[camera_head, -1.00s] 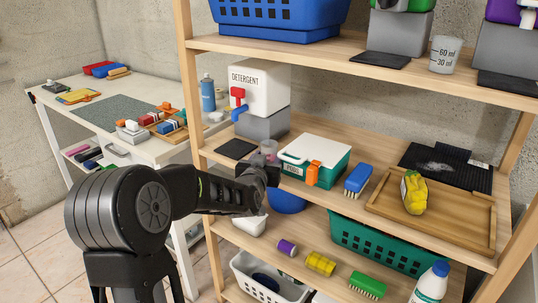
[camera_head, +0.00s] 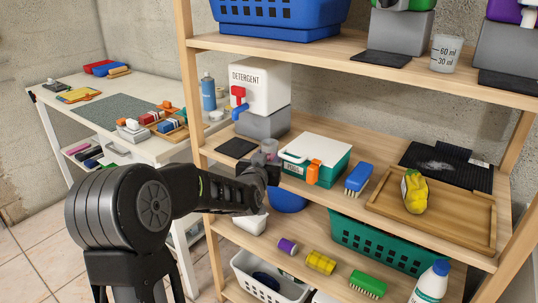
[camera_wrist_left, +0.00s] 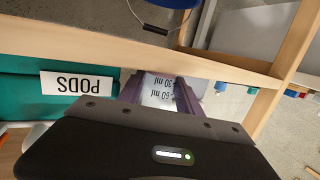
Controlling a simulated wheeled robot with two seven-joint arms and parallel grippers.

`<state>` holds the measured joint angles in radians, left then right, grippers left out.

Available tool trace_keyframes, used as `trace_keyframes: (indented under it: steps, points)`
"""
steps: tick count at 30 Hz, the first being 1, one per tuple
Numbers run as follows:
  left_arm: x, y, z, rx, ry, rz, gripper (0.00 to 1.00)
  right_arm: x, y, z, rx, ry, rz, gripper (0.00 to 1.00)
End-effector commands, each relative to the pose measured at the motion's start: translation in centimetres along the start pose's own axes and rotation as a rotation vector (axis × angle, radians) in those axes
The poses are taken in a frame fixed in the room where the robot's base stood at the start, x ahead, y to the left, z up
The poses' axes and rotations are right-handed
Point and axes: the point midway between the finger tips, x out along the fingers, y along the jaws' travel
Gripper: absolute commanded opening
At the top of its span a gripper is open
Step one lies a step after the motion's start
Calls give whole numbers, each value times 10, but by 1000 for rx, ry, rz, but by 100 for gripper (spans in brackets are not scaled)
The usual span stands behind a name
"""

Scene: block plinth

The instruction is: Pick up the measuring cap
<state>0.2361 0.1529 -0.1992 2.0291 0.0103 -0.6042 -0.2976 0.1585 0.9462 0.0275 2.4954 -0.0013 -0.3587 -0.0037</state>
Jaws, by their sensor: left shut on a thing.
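A translucent measuring cap with "30 ml" and "60 ml" marks shows in the left wrist view (camera_wrist_left: 158,90), between the two fingers. In the head view the cap (camera_head: 269,147) shows in part just beyond my left gripper (camera_head: 268,170), at the left front of the middle shelf. My left gripper is shut on the cap; the hand hides much of it in the head view. I cannot tell whether the cap touches the shelf. A second, similar measuring cap (camera_head: 445,54) stands on the upper shelf. My right gripper is not in view.
Close to the right of my gripper is the teal PODS box (camera_head: 334,167), with a blue brush (camera_head: 357,180) beyond. The white detergent container (camera_head: 262,90) stands behind on a grey block. A wooden tray (camera_head: 470,218) holds a yellow item. A shelf post (camera_head: 187,90) is at the left.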

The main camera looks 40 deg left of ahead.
Motion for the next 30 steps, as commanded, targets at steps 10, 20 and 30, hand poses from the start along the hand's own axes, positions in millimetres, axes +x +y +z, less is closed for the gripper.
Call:
trace_keyframes:
  steps: [10, 20, 30]
  points:
    - [-3, -4, -8, 0, 1, -1, 2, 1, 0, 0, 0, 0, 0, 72]
    - [-8, -3, -44, 0, 3, 0, 2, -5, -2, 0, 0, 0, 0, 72]
    - [-15, -11, -67, 0, 1, -2, 2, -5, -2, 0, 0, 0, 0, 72]
